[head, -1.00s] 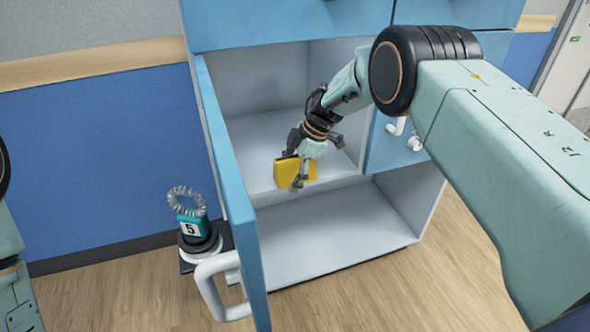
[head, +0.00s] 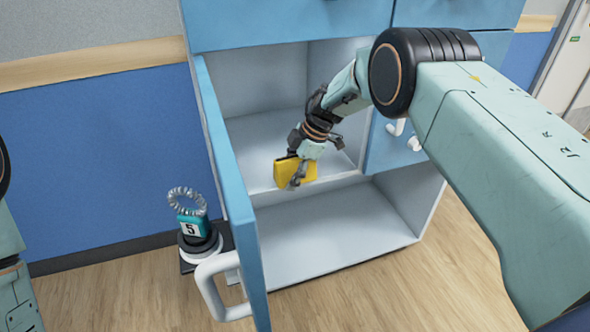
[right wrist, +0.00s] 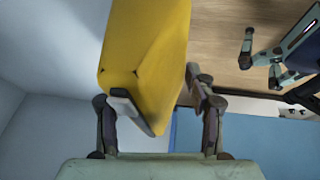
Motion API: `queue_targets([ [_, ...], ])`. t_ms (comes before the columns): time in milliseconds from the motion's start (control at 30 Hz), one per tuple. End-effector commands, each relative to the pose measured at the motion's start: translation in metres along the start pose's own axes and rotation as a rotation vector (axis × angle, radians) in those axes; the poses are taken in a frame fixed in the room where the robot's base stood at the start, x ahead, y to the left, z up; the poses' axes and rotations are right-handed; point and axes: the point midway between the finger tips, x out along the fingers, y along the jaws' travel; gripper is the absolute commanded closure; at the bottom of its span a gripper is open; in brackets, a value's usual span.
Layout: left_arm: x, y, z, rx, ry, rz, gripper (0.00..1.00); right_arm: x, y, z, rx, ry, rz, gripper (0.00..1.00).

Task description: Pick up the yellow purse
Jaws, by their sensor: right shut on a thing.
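The yellow purse (head: 288,173) is at the front edge of the open cabinet's upper shelf in the head view. My right gripper (head: 297,178) is shut on it, with fingers on both sides. In the right wrist view the purse (right wrist: 145,60) fills the upper middle, between the two fingers of my right gripper (right wrist: 160,108). I cannot tell whether the purse still touches the shelf. Part of my left arm shows at the left edge of the head view, but its gripper is out of sight.
The blue cabinet door (head: 228,190) stands open on the left, with a white handle (head: 220,288). A teal object marked 5 with a coiled ring (head: 192,228) stands on the floor left of the door. The lower shelf (head: 335,240) is empty.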

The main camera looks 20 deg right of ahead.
Motion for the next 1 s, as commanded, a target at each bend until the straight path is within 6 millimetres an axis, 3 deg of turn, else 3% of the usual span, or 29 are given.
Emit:
queue_targets([
  [200, 0.0, 0.0, 0.0, 0.0, 0.0, 0.0, 0.61, 0.0, 0.0, 0.0, 0.0, 0.0, 0.0, 0.81],
  [567, 0.003, 0.0, 0.0, 0.0, 0.0, 0.0, 0.61, -0.005, 0.001, -0.002, 0.0, 0.0, 0.002, 0.81],
  [800, -0.021, 0.0, 0.0, 0.0, 0.0, 0.0, 0.61, -0.043, 0.007, -0.018, -0.002, 0.0, 0.003, 0.81],
  [1000, -0.03, 0.0, 0.0, 0.0, 0.0, 0.0, 0.61, -0.044, -0.022, -0.015, 0.003, 0.001, -0.003, 0.81],
])
